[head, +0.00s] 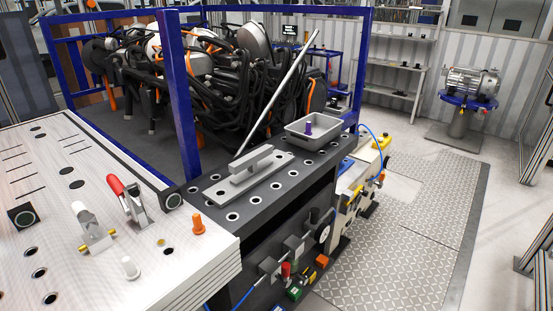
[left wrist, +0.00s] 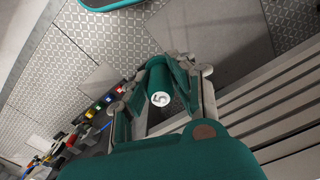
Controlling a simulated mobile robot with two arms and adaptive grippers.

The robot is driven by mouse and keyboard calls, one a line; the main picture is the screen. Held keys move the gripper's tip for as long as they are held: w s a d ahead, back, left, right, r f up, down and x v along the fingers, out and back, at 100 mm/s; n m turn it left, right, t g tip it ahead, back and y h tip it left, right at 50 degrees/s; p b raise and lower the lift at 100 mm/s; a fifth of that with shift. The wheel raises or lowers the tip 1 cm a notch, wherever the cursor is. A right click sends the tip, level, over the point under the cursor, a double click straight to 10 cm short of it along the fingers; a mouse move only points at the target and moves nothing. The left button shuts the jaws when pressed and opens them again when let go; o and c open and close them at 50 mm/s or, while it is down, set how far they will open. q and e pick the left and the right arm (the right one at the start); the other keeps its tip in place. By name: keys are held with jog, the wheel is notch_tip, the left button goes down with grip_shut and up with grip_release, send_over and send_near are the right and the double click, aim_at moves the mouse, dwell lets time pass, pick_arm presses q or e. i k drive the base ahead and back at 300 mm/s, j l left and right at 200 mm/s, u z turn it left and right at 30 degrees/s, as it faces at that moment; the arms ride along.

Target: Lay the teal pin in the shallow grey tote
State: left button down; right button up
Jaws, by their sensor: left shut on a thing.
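The shallow grey tote (head: 312,141) stands at the far end of the dark bench top in the head view. A small purple pin (head: 308,128) stands in it. The teal pin (left wrist: 159,78) shows in the left wrist view, with a white end marked 5 facing the camera. My left gripper (left wrist: 163,86) is shut on it, with one finger on each side. Neither gripper shows in the head view, and the tote cannot be made out in the left wrist view.
A light fixture table (head: 85,265) carries a red-handled clamp (head: 126,197) and an orange pin (head: 198,224). A blue frame post (head: 179,95) rises behind. Patterned floor (head: 385,255) is clear at right.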

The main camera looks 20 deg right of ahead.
aim_at(320, 133)
jog(key=i+l+z, duration=0.2)
jog(key=l, duration=0.35)
jog(key=i+l+z, duration=0.2)
jog(key=i+l, duration=0.2)
jog(key=i+l+z, duration=0.2)
jog(key=l, duration=0.3)
jog(key=i, duration=0.1)
